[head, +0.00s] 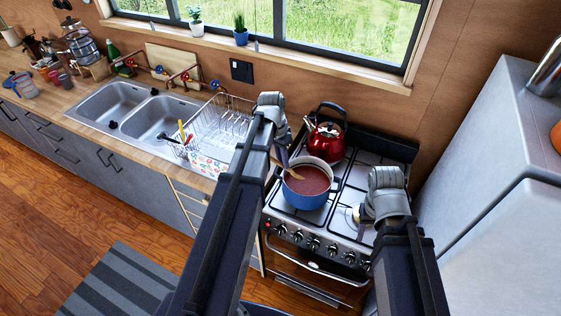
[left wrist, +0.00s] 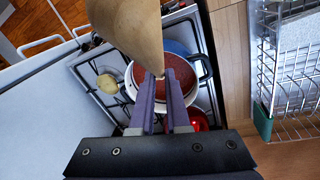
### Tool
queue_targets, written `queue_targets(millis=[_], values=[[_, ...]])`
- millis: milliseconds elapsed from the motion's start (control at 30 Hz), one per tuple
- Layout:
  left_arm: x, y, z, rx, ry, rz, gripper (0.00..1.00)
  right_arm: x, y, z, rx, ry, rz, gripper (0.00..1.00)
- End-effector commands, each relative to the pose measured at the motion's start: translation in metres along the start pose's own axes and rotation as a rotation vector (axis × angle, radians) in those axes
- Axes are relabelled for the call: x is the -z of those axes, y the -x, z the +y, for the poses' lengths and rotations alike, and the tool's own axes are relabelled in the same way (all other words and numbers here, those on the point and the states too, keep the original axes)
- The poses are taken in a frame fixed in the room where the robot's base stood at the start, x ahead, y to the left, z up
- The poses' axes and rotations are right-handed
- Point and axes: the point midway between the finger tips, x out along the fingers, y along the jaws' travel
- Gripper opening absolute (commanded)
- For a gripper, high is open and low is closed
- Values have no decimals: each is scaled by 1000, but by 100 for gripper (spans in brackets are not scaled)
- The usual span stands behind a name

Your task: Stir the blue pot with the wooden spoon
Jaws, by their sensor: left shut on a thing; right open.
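The blue pot (head: 303,198) stands on the stove, full of red-brown sauce. It also shows in the left wrist view (left wrist: 178,48), beyond my fingers. My left gripper (head: 283,160) is at the pot's upper left edge, shut on the wooden spoon (head: 293,173). In the head view the spoon slants down over the sauce; whether its tip touches the sauce is unclear. In the left wrist view the spoon (left wrist: 128,22) looms large and tan above the purple fingers (left wrist: 162,105). My right gripper (head: 358,213) is open above the stove's front right, apart from the pot.
A red kettle (head: 326,142) stands behind the pot. A small pale round item (head: 350,216) lies on the stove (head: 338,198) by my right gripper. A dish rack (head: 222,128) and double sink (head: 155,117) are to the left, a grey fridge (head: 470,160) to the right.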

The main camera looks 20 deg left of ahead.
Motion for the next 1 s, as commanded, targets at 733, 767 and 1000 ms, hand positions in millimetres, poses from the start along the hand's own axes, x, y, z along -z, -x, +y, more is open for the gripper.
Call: queue_targets(millis=[733,767,1000], values=[[30,-53,0,0,-2,0,0,3,-50,-5,0,-2,2,50],[31,-55,0,0,-2,0,0,4,-52,-5,0,-1,2,50],[40,-70,0,0,-1,0,0,4,-67,-6,-1,2,2,50]])
